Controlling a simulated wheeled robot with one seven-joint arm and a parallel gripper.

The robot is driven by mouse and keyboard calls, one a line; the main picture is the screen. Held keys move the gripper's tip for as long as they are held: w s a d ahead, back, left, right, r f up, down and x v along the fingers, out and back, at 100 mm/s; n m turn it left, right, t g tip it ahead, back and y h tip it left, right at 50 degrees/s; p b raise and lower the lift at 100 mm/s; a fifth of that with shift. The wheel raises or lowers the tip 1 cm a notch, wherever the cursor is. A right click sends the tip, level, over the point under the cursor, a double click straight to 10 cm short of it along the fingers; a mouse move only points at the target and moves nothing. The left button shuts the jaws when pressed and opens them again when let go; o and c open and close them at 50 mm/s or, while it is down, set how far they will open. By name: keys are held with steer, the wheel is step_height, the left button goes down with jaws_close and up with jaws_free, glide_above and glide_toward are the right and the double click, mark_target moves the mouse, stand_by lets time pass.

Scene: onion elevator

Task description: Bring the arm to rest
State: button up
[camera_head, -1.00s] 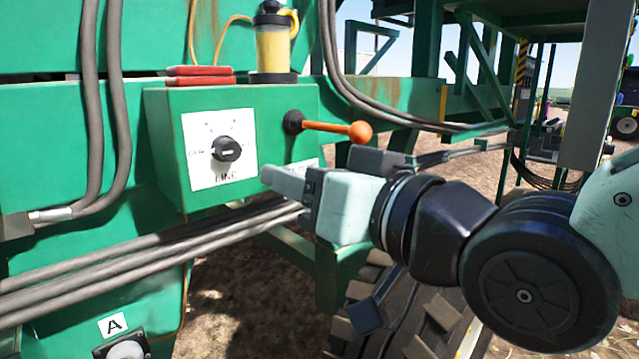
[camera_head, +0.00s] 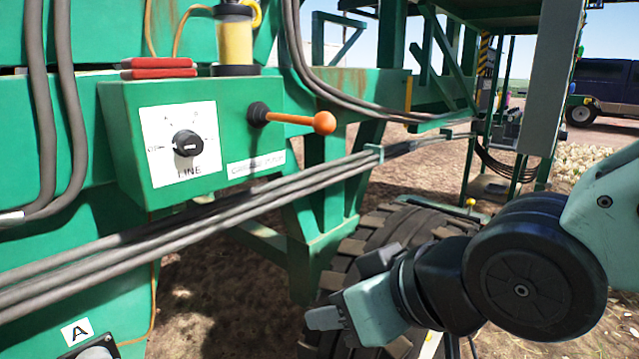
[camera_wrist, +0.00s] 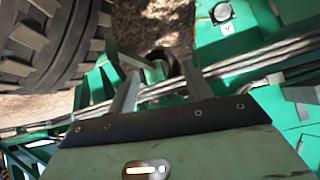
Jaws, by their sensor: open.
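My gripper (camera_head: 350,290) hangs low in the right half of the head view, in front of the big black tire. It is open and empty, its fingers apart and pointing left. In the wrist view its two fingers (camera_wrist: 160,82) stand apart with nothing held between them. My arm comes in from the right edge of the head view. The gripper is below and to the right of the green control box (camera_head: 245,120), apart from it.
The box carries a black dial (camera_head: 188,143) and an orange-knobbed lever (camera_head: 324,123). Grey pipes (camera_head: 230,215) run across below it. The tire (camera_head: 400,228) is behind my gripper. Bare ground (camera_head: 215,290) shows at lower left of it. A dark blue vehicle (camera_head: 605,85) stands far right.

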steer(key=s+d+f+g+h, duration=0.6)
steer(key=s+d+f, duration=0.25)
steer(key=d, duration=0.25)
step_height(320, 180, up, 17)
steer(key=s+p, duration=0.1)
steer(key=p, duration=1.5)
steer(key=shift+s+d+g, duration=0.2)
steer(key=shift+d+g, duration=0.1)
steer(key=shift+g, duration=0.1)
